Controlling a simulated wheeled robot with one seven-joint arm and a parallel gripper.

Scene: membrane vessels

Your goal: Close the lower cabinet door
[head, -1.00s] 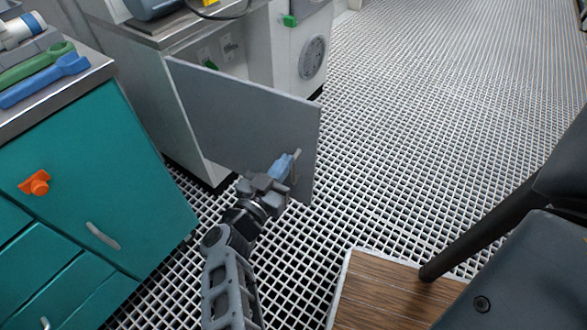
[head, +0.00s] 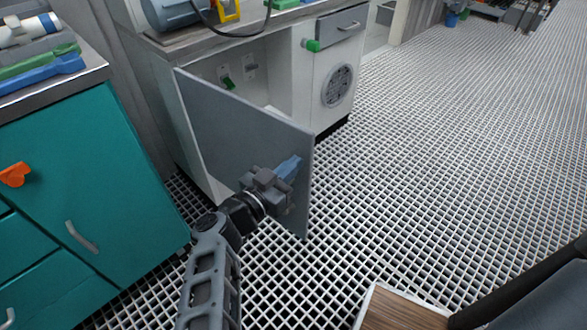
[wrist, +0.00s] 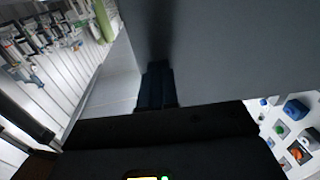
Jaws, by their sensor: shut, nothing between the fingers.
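The lower cabinet door (head: 235,140) is a flat grey panel, standing partly open, hinged at its left edge on the white lower cabinet (head: 200,150). My gripper (head: 290,168) is shut and empty at the door's outer face, near its free right edge. In the wrist view the door (wrist: 230,45) fills the upper right and the dark fingers (wrist: 157,85) meet it or are very close; contact cannot be told for sure. The door's handle cannot be made out, as my gripper covers that area.
A teal cabinet (head: 90,190) with an orange knob (head: 15,174) stands close on the left. A white unit with a round vent (head: 338,85) is right of the open cabinet. A wooden-topped piece (head: 400,308) and a dark seat (head: 530,295) are at lower right.

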